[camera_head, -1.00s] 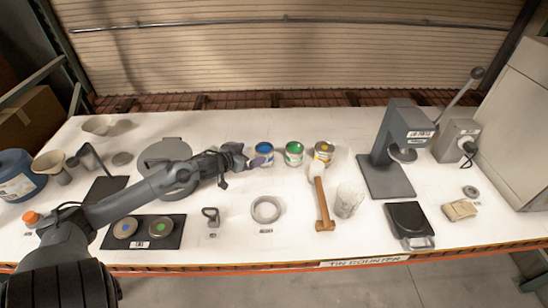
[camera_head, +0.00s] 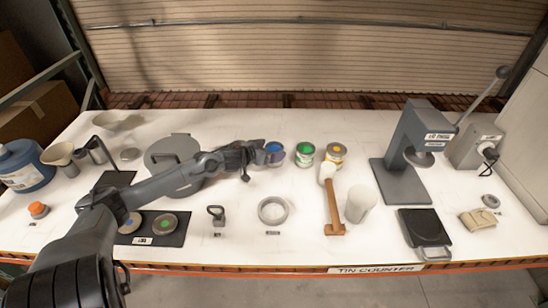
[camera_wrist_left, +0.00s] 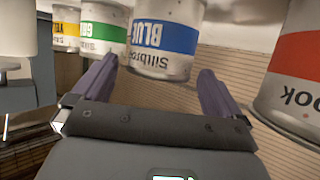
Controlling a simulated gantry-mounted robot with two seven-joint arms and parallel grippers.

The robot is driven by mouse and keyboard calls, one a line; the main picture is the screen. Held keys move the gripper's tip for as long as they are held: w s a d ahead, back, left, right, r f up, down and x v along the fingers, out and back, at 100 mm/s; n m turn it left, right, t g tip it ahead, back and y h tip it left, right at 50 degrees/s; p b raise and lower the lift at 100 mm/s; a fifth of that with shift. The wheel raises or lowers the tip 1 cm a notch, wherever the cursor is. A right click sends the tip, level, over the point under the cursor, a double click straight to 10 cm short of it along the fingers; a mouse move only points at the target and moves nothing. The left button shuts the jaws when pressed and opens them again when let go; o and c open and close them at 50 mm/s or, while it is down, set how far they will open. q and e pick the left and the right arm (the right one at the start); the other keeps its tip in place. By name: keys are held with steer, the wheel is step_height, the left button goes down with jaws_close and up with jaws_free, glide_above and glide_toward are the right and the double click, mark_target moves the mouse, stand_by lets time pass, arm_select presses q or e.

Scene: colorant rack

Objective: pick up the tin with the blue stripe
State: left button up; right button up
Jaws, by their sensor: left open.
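The blue-striped tin (camera_head: 275,153) stands on the white counter, leftmost of three visible tins in a row in the head view. My left gripper (camera_head: 259,153) is at its left side, its jaws open and partly dark against the tin. In the left wrist view, which looks inverted, the blue tin (camera_wrist_left: 165,45) shows between and beyond the two purple-grey fingers of my left gripper (camera_wrist_left: 155,78). I cannot tell whether they touch it. My right gripper is not in view.
A green-striped tin (camera_head: 305,155) and a yellow-striped tin (camera_head: 336,153) stand just right of the blue one. A red-striped tin (camera_wrist_left: 295,75) is close by one finger in the wrist view. A mallet (camera_head: 332,200) and a press (camera_head: 405,160) are further right.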

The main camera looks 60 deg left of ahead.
mark_target(280, 146)
arm_select(q)
steer(key=shift+b+x, duration=0.7)
steer(key=shift+x, duration=1.55)
steer(key=shift+d+f, duration=0.1)
steer(key=c, duration=0.9)
steer(key=shift+c, duration=1)
steer(key=shift+r, duration=0.3)
